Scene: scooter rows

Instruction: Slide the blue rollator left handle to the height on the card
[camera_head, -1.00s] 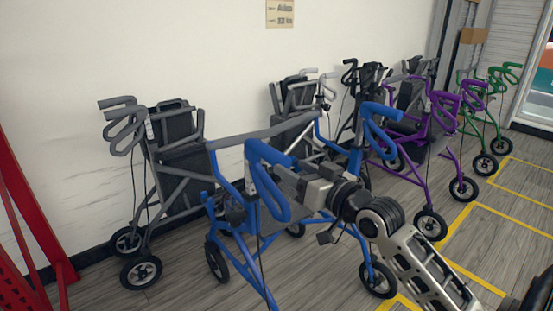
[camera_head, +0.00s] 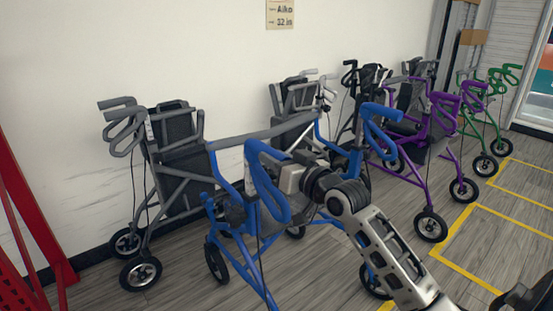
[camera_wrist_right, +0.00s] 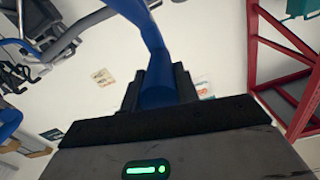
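The blue rollator (camera_head: 250,255) stands at the front centre of the head view. Its nearer blue handle (camera_head: 268,185) loops up at the left, and its other handle (camera_head: 380,130) is at the right. My right gripper (camera_head: 288,178) is at the nearer handle, its fingertips hidden behind the blue loop. In the right wrist view, the dark fingers (camera_wrist_right: 159,88) lie close on both sides of a blue tube (camera_wrist_right: 150,45), with no gap visible. The card (camera_head: 280,13) on the wall reads "Aiko" and "32 in". My left gripper is not in view.
A grey rollator (camera_head: 170,170) stands behind on the left, other grey and black ones behind the blue one. A purple rollator (camera_head: 435,125) and a green one (camera_head: 490,100) are at the right. A red frame (camera_head: 35,225) edges the left. Yellow lines mark open floor at right.

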